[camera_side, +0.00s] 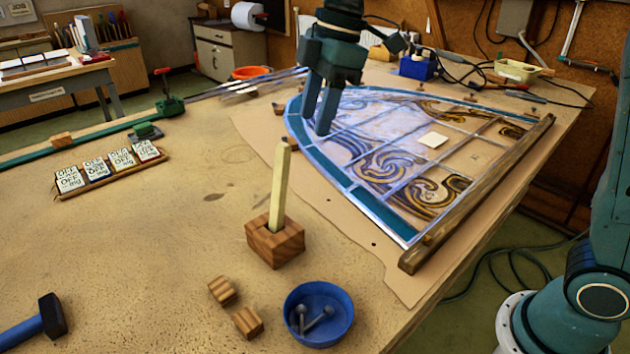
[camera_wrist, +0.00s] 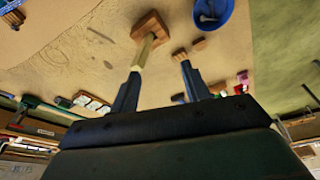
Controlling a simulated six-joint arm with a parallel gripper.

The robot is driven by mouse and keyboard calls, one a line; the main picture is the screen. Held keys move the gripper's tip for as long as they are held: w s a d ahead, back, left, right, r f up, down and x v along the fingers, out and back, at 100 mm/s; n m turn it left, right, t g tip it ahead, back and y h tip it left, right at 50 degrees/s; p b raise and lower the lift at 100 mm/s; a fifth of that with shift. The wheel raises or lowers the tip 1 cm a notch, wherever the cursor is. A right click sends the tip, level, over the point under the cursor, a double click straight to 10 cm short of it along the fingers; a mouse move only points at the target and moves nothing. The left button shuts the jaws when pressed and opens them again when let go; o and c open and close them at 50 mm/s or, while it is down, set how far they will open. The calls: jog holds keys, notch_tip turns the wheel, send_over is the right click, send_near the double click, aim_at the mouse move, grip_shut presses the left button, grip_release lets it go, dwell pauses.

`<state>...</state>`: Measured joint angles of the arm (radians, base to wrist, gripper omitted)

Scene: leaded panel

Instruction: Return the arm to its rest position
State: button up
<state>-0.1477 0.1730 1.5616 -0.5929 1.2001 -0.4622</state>
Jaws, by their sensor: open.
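My gripper (camera_side: 323,116) is above the left part of the leaded panel (camera_side: 400,160), pointing down. Its two fingers are apart, with nothing seen between them in the side view. The fingers also show in the wrist view (camera_wrist: 160,88). The panel is a fan shape with a teal border, lead lines and swirling brown glass. A pale square piece (camera_side: 433,140) lies on it. I cannot tell whether the fingertips touch the panel.
A wooden block (camera_side: 274,243) holds an upright pale stick (camera_side: 280,185) in front of the panel. A blue bowl (camera_side: 318,312) with nails, two small wood blocks (camera_side: 235,305) and a hammer (camera_side: 40,322) lie nearer. A rack of labelled cards (camera_side: 110,170) stands left.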

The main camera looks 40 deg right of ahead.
jog(key=s+d+f+m+t, duration=0.1)
jog(key=s+d+f+m, duration=0.1)
jog(key=s+d+m, duration=0.2)
jog(key=s+d+f+m+t+h, duration=0.1)
jog(key=s+d+m, duration=0.4)
jog(key=s, duration=0.6)
jog(key=s+d+f+m+t+h, duration=0.1)
jog(key=s+d+m, duration=0.3)
jog(key=s, duration=0.4)
jog(key=shift+d+f+m+t, duration=0.3)
jog(key=shift+f+t, duration=0.4)
jog(key=shift+f, duration=0.15)
